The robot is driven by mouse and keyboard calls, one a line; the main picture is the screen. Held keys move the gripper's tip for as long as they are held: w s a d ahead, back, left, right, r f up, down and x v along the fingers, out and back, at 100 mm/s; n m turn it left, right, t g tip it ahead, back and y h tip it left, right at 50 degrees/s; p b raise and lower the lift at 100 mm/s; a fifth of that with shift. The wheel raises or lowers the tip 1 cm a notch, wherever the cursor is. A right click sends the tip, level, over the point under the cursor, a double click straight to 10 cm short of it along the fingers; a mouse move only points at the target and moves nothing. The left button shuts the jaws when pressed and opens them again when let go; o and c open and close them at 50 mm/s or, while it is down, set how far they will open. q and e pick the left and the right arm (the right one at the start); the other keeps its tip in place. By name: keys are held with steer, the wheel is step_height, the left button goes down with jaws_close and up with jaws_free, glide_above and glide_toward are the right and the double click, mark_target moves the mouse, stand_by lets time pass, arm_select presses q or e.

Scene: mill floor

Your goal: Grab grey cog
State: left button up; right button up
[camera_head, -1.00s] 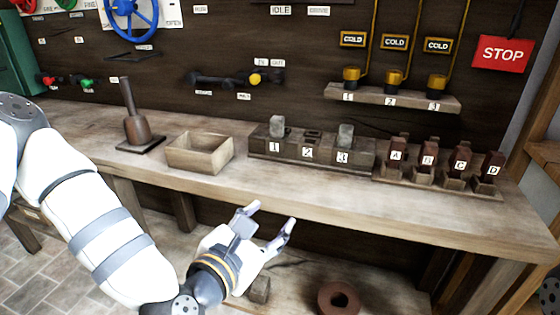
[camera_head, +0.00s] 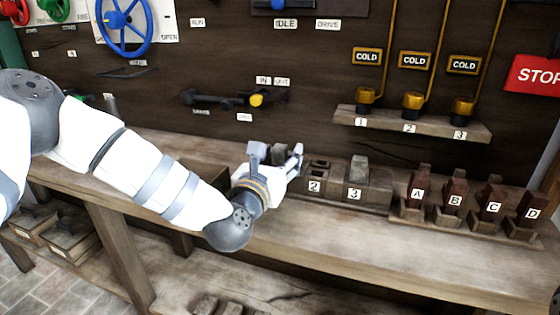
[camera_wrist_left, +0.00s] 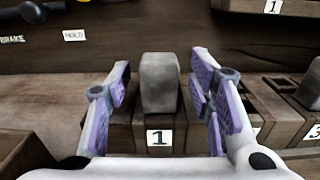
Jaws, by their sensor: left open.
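A grey cog (camera_wrist_left: 160,82) stands upright in slot 1 of the numbered rack (camera_wrist_left: 120,133), as the left wrist view shows. My left gripper (camera_head: 277,156) is open, with one finger on each side of this cog and gaps to it in the wrist view. In the head view my gripper mostly hides slot 1 and its cog. A second, similar grey cog (camera_head: 357,168) stands in slot 3. Slot 2 (camera_head: 316,177) holds no cog. My right gripper is not in view.
Brown blocks stand in lettered holders A to D (camera_head: 454,196) at the right of the bench (camera_head: 400,254). A shelf (camera_head: 420,122) with brass cups is above. A wooden box (camera_head: 203,176) is partly behind my left arm. The front bench strip is clear.

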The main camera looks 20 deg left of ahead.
arm_select(q)
steer(key=shift+w, duration=0.15)
steer(key=c, duration=1.1)
steer(key=shift+o, duration=0.2)
